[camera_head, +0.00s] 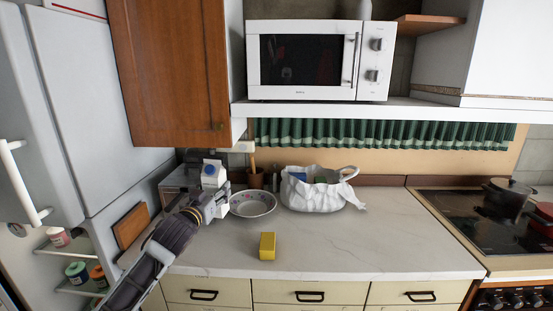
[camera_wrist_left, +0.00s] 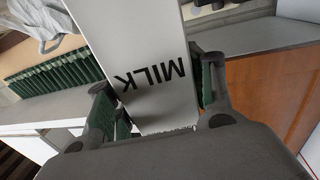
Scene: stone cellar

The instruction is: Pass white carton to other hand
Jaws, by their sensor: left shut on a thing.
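The white carton (camera_head: 211,174) is a milk carton with a blue cap, held upright or nearly so above the left part of the counter. My left gripper (camera_head: 215,206) is shut on it. In the left wrist view the carton (camera_wrist_left: 145,50) shows the word MILK between the two fingers of my left gripper (camera_wrist_left: 155,95). The gripper hides part of the carton in the head view. My right gripper is in neither view.
A patterned bowl (camera_head: 252,204) stands just right of the gripper, with a white bag (camera_head: 318,190) beyond it. A yellow block (camera_head: 267,246) lies near the front. The right counter (camera_head: 390,240) is clear up to the stove (camera_head: 465,215). A microwave (camera_head: 310,60) sits on the shelf above.

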